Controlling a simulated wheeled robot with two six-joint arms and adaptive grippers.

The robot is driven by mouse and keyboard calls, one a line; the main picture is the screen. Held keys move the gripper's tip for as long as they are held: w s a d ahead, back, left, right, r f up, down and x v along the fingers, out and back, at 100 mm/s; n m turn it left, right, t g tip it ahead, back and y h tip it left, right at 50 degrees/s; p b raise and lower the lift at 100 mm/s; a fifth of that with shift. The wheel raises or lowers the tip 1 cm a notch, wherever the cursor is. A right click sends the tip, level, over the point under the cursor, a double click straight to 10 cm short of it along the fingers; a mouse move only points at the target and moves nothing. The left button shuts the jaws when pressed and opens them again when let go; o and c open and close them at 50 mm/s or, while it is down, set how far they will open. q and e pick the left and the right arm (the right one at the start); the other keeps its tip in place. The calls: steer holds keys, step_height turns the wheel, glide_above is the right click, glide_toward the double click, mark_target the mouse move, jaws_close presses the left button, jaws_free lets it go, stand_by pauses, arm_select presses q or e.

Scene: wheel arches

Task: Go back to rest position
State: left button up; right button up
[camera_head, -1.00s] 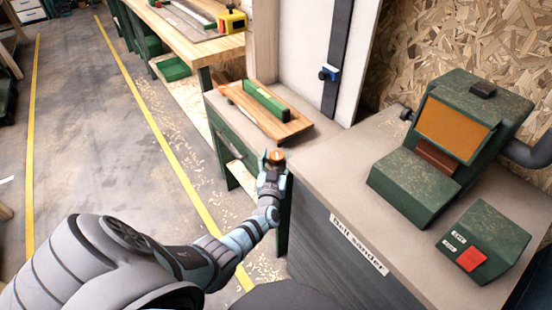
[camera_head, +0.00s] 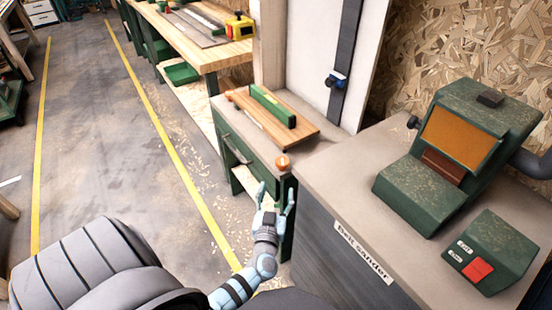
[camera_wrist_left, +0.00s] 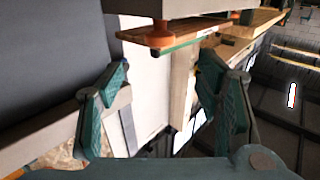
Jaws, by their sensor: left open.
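My left gripper (camera_head: 276,188) is open and empty in the camera_head view, in front of the green bench's front corner. Its two fingers are spread apart and also show in the left wrist view (camera_wrist_left: 172,82). A small orange, round-topped piece (camera_head: 282,162) sits at the bench corner, just beyond the fingertips and apart from them. It also shows in the left wrist view (camera_wrist_left: 160,36), where the scene looks upside down. My right gripper is not in view.
A wooden board with a green bar (camera_head: 272,107) lies on the bench. The belt sander (camera_head: 455,150) and its red-button box (camera_head: 492,252) stand on the right-hand bench. A workbench (camera_head: 200,45) is at the back.

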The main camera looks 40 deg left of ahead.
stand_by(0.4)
arm_select(q)
steer(key=d+f+m+h, duration=0.2)
steer(key=d+f+h, duration=0.4)
steer(key=f, duration=0.3)
steer(key=s+d+f+m+g+h, duration=0.25)
steer(key=s+f+g, duration=0.35)
steer(key=s+f, duration=0.7)
steer(key=s+f+m+g+p, duration=0.1)
steer(key=s+f+g, duration=0.3)
steer(key=s, duration=0.9)
steer(key=s+f+m+g+p, duration=0.1)
steer(key=s+f+g, duration=0.3)
steer(key=s, duration=0.9)
step_height(320, 180, down, 2)
steer(key=shift+s+a+f, duration=0.15)
steer(key=shift+a+f, duration=0.05)
steer(key=shift+a, duration=0.05)
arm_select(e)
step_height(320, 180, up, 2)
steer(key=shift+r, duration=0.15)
arm_select(q)
steer(key=shift+c, duration=0.3)
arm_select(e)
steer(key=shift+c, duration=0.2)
